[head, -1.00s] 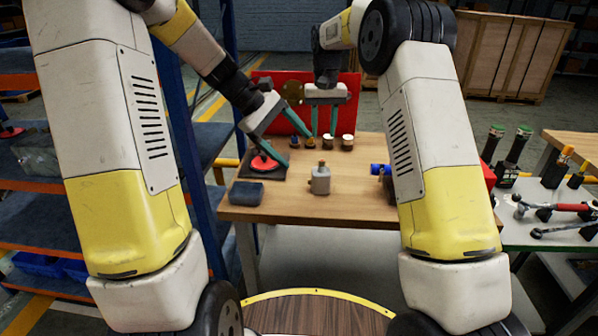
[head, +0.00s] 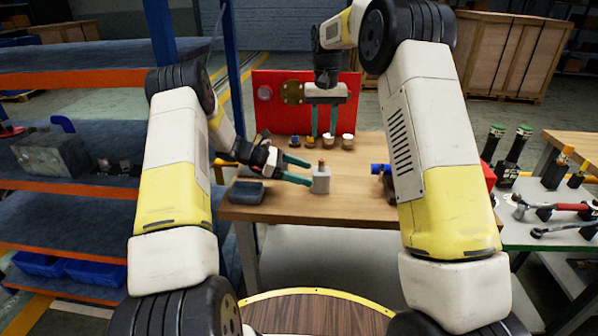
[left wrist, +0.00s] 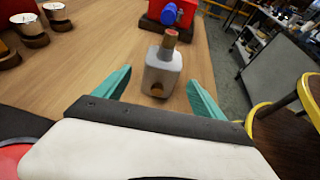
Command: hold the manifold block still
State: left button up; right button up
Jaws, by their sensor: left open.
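The manifold block (head: 320,182) is a small grey block with a brass-coloured fitting on top, standing upright on the wooden table (head: 270,212). My left gripper (head: 308,173) is open beside it, reaching in low from the left with its teal fingers pointing at the block. In the left wrist view the block (left wrist: 163,76) is ahead of the gap between the two fingertips (left wrist: 158,80), with a round copper port facing me. I cannot tell whether a finger touches it. My right gripper (head: 323,134) is open and empty, fingers down, over the back of the table.
Several small capped parts (head: 309,142) stand in a row behind the block, in front of a red panel (head: 275,112). A blue and red part (head: 381,170) stands right of the block. A dark pad (head: 246,192) lies at the table's left. The table front is clear.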

aim_at(321, 178)
pick_arm(q)
jog(key=shift+x, duration=3.2)
jog(key=shift+c, duration=1.2)
grip_shut()
